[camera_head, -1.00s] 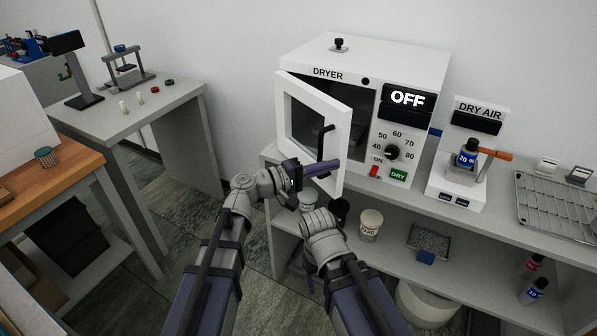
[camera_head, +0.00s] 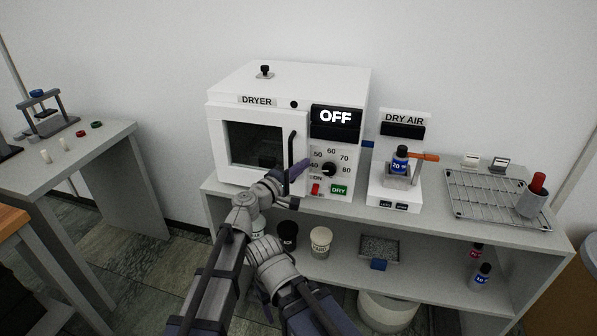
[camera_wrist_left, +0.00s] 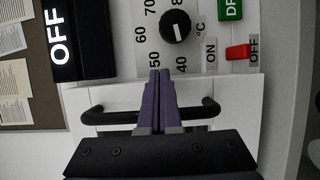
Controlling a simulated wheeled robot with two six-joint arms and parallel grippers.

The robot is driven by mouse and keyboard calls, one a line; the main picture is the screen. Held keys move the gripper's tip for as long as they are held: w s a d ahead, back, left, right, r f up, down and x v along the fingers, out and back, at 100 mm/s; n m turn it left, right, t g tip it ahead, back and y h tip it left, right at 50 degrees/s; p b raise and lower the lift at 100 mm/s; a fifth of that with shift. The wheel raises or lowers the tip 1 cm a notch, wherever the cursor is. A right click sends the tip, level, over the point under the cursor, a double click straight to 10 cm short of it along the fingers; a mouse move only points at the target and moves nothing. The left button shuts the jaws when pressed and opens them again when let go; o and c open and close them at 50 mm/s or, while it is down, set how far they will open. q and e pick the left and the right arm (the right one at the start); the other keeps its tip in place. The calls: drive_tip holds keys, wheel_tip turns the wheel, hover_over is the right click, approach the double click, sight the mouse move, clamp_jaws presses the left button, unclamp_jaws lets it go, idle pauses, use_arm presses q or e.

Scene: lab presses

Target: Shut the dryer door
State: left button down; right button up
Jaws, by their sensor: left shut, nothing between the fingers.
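The white dryer (camera_head: 345,82) stands on the grey bench, its display reading OFF. Its windowed door (camera_head: 217,150) lies flat or nearly flat against the front; I cannot tell whether a thin gap is left. The dark bar handle (camera_head: 292,148) is on the door's right side and also shows in the left wrist view (camera_wrist_left: 100,117). My left gripper (camera_head: 299,164) is shut and empty, its purple fingers in front of the door's right edge by the handle. In the left wrist view the fingertips (camera_wrist_left: 160,76) cross the handle toward the dial panel. My right gripper is not in view.
The dial (camera_head: 329,169), red switch (camera_head: 315,189) and green DRY button (camera_head: 340,190) are close to the fingers. Right of the dryer stand the dry air unit (camera_head: 381,190) and a wire rack (camera_head: 478,208). Jars stand on the lower shelf. A side table (camera_head: 75,165) is at left.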

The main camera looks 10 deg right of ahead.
use_arm(q)
drive_tip(key=shift+w, duration=0.45)
drive_tip(key=shift+w+d, duration=0.1)
